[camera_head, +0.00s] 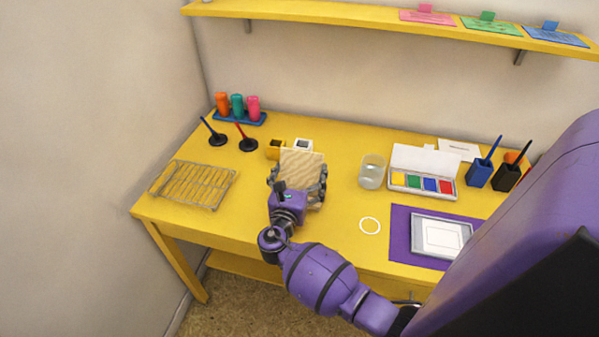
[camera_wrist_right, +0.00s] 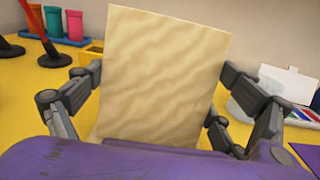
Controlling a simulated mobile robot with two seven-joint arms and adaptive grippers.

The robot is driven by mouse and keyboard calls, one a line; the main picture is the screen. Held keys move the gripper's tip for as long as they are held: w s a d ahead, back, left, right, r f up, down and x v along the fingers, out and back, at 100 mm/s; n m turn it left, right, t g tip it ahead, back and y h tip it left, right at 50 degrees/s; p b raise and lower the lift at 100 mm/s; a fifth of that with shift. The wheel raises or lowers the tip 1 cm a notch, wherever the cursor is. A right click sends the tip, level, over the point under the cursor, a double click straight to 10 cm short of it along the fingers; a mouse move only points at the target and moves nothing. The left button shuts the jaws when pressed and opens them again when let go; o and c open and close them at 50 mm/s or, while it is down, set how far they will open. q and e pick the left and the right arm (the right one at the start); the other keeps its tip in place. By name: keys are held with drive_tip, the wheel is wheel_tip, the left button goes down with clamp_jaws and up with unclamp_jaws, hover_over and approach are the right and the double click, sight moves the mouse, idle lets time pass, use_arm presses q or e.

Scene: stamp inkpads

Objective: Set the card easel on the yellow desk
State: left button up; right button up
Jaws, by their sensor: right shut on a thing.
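The card easel (camera_head: 302,164) is a pale wooden panel with wavy grain, standing nearly upright over the yellow desk (camera_head: 330,236). My right gripper (camera_head: 298,180) is shut on it, a finger at each side. In the right wrist view the easel (camera_wrist_right: 165,75) fills the middle, leaning slightly, between the dark fingers of the right gripper (camera_wrist_right: 160,95). Its lower part is hidden behind the purple gripper body, so I cannot tell whether it touches the desk. My left gripper is not in view.
A wire rack (camera_head: 194,185) is left of the easel, with two black-based stamps (camera_head: 217,138) behind it. A glass (camera_head: 372,171), colour inkpad box (camera_head: 422,172) and purple mat (camera_head: 412,247) are right. A white ring (camera_head: 370,226) marks bare desk. A small yellow box (camera_head: 275,149) stands behind.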

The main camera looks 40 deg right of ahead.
drive_tip(key=shift+r, duration=0.15)
drive_tip(key=o, duration=0.9)
drive_tip(key=shift+f, duration=0.2)
drive_tip(key=shift+r, duration=0.1)
drive_tip(key=shift+s+a, duration=0.1)
drive_tip(key=shift+a, duration=0.1)
drive_tip(key=v, duration=1.1)
drive_tip(key=shift+s+a+b, duration=0.2)
drive_tip(key=shift+a+b, duration=0.05)
drive_tip(key=shift+b, duration=0.15)
